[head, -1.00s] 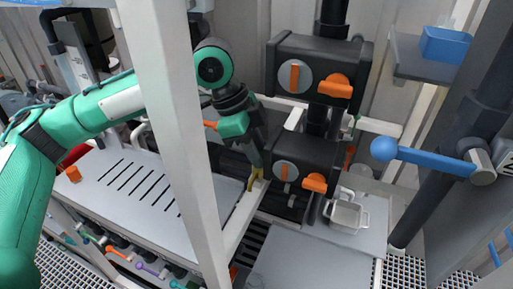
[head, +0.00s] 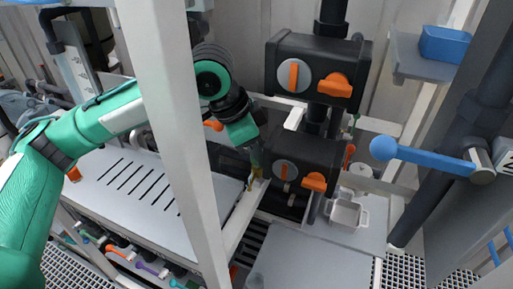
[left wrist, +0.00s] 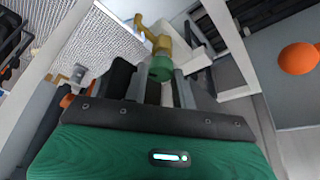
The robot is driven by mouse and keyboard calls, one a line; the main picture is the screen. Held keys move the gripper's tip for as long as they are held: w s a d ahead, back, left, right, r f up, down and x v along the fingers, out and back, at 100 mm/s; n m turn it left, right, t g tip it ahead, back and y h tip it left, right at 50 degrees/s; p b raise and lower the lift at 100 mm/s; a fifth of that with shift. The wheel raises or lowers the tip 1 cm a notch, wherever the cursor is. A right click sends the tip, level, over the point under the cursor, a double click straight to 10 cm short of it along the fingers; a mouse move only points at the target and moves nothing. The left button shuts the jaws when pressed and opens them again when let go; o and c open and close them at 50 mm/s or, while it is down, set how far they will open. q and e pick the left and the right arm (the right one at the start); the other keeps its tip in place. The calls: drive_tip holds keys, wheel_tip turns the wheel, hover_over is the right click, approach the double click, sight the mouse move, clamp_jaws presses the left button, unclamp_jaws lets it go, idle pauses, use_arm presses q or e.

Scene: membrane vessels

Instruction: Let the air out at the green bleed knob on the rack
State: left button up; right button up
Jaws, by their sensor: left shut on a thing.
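The green bleed knob (left wrist: 160,69) shows in the left wrist view as a short green cylinder at the end of a brass fitting (left wrist: 161,43). My left gripper (left wrist: 158,82) is shut on the knob, one dark finger on each side of it. In the head view the gripper (head: 255,160) points down at the brass fitting (head: 250,188), which stands by the pale rack rail. There the fingers hide the knob. My right gripper is in neither view.
A white upright post (head: 178,120) stands in front of my left arm. Dark valve blocks with orange handles (head: 335,84) are close on the right. A blue lever (head: 425,158) juts out further right. A grey slotted panel (head: 140,190) lies at left.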

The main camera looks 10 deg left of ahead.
use_arm(q)
drive_tip(key=o, duration=1)
drive_tip(key=shift+a, duration=0.1)
